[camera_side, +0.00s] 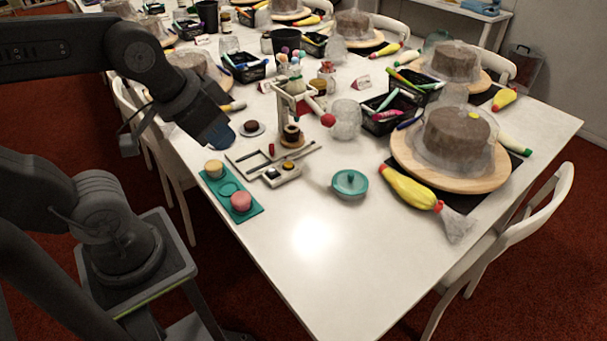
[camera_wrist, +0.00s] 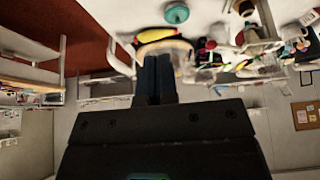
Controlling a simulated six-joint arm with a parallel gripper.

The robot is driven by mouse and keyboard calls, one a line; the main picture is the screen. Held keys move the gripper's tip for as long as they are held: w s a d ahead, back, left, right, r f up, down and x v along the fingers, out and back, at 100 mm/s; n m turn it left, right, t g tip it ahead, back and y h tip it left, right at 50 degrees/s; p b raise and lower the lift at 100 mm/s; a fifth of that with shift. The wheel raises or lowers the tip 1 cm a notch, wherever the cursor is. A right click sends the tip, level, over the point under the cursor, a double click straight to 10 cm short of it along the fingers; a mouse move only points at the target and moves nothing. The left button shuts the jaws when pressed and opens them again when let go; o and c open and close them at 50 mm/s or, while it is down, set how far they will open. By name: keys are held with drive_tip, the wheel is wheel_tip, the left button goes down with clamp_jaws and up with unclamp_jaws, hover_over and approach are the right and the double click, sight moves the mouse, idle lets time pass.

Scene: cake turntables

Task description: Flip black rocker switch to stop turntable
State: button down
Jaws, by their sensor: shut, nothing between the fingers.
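A small pale control box (camera_side: 282,173) lies on the white table in the side view. It carries a yellow round part (camera_side: 272,173) and a small dark part (camera_side: 288,167), which may be the black rocker switch; its setting is too small to tell.
A teal tray (camera_side: 218,187) with small cakes lies left of the box. A teal lidded bowl (camera_side: 350,184) stands to its right. A large covered cake on a wooden board (camera_side: 404,166) and a yellow piping bag (camera_side: 408,187) are farther right. The front table is clear.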

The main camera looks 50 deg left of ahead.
drive_tip(key=w+a+g, duration=0.2)
drive_tip(key=w+a, duration=0.2)
drive_tip(key=w, duration=0.4)
drive_tip(key=g, duration=0.4)
hover_over(273, 173)
drive_tip(key=w+a, duration=0.1)
drive_tip(key=a, duration=0.1)
wheel_tip(273, 173, down, 17)
drive_tip(key=shift+a+f, duration=0.1)
drive_tip(key=shift+f, duration=0.05)
wheel_tip(273, 173, down, 14)
